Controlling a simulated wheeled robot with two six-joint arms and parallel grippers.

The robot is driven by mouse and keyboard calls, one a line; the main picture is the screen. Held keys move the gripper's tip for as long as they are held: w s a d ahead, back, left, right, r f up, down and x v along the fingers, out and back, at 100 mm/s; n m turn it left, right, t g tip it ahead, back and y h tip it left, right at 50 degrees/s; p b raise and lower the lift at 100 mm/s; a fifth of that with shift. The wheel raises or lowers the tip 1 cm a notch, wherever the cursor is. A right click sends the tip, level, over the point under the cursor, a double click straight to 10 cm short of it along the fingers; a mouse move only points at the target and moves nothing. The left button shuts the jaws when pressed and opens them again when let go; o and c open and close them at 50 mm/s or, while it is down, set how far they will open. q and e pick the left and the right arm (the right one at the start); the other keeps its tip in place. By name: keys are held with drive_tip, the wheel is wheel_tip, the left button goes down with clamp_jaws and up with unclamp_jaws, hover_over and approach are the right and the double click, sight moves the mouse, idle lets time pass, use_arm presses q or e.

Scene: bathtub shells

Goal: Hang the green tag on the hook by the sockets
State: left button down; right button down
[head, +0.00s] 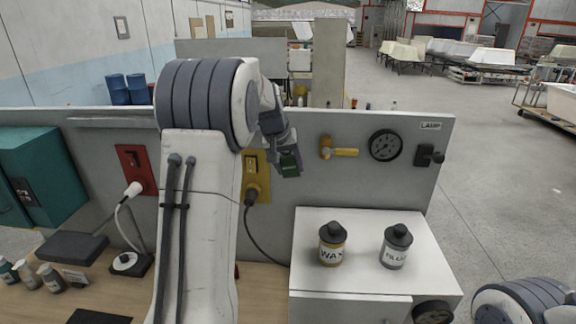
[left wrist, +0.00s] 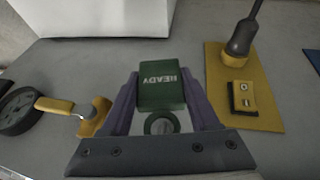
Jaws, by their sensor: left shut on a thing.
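The green tag (head: 290,163) is in my left gripper (head: 284,146), in front of the grey panel between the yellow socket and the yellow valve. In the left wrist view the tag (left wrist: 162,90) reads READY and sits between the two purple fingers of the gripper (left wrist: 163,105), with a round ring (left wrist: 161,123) below it. The yellow socket plate (left wrist: 245,90) has a dark plug in it and also shows in the head view (head: 263,172). A red socket plate (head: 130,160) holds a white plug. I cannot make out the hook. My right gripper is out of view.
The yellow valve (head: 340,150), a gauge (head: 385,145) and a black switch (head: 428,155) are on the panel (head: 300,190) to the right. A white cabinet (head: 362,240) below carries a wax bottle (head: 332,243) and a filler bottle (head: 396,246).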

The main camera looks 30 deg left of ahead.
use_arm(q)
drive_tip(key=shift+w+a+p, duration=0.3)
drive_tip(key=shift+w+p, duration=0.15)
drive_tip(key=shift+w, duration=0.15)
drive_tip(key=shift+w+a+p, duration=0.25)
drive_tip(key=shift+w+p, duration=0.15)
drive_tip(key=shift+w, duration=0.15)
drive_tip(key=shift+w+a+f, duration=0.2)
drive_tip(key=shift+w+f, duration=0.3)
drive_tip(key=shift+f, duration=0.25)
drive_tip(key=shift+f, duration=0.15)
drive_tip(key=shift+c, duration=0.3)
unclamp_jaws()
drive_tip(key=shift+f, duration=0.1)
